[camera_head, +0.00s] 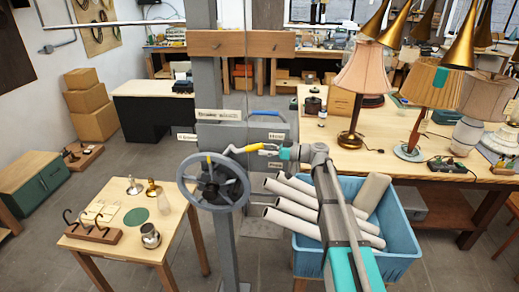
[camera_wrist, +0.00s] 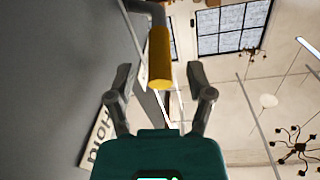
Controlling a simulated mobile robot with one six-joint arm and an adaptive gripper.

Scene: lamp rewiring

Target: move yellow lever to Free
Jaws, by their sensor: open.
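The yellow lever (camera_head: 254,147) sticks out to the right from a grey post, above the handwheel (camera_head: 213,182). In the wrist view its yellow grip (camera_wrist: 160,58) hangs down on a grey arm, between and slightly beyond my fingertips. My gripper (camera_head: 268,149) is open, a finger on either side of the grip's lower end, with gaps visible in the wrist view (camera_wrist: 158,80). A plate reading "Hold" (camera_wrist: 99,138) appears upside down at lower left there. In the head view a plate (camera_head: 276,136) sits right of the lever; its small text is hard to read.
More label plates sit above (camera_head: 218,114) and left (camera_head: 187,137) of the lever, too small to read. A blue bin (camera_head: 400,245) with pale rolls stands below my arm. A small wooden table (camera_head: 115,190) is at left; a lamp bench (camera_head: 370,160) is at right.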

